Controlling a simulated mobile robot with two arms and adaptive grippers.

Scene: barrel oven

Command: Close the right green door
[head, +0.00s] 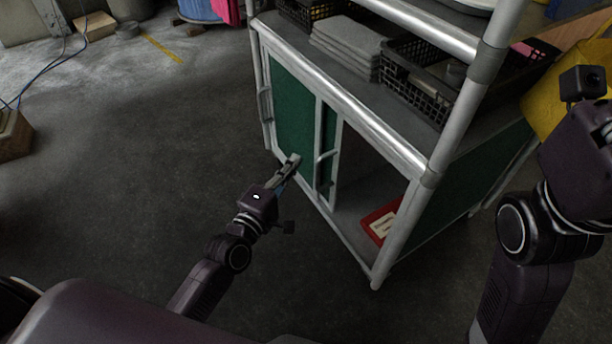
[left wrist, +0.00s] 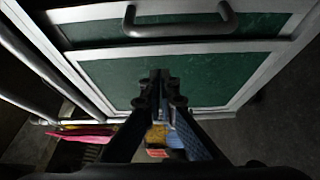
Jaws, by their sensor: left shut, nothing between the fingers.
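The cabinet has two green sliding doors in pale metal frames. The right green door (head: 329,150) is slid left and overlaps the left green door (head: 292,112), so only a narrow green strip of it shows. The right half of the front stands open. A vertical bar handle (head: 324,170) is by this strip; the left wrist view shows a handle (left wrist: 180,27) across the top. My left gripper (head: 294,160) is shut and empty in front of the left door's lower part, left of the handle. Whether it touches the door cannot be told. My right gripper's fingers are out of frame.
A red box (head: 380,222) lies inside the open compartment. Grey folded cloths (head: 346,45) and black baskets (head: 415,80) are on the shelf above. A metal post (head: 455,115) stands at the cabinet's near corner. The floor (head: 130,160) to the left is clear.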

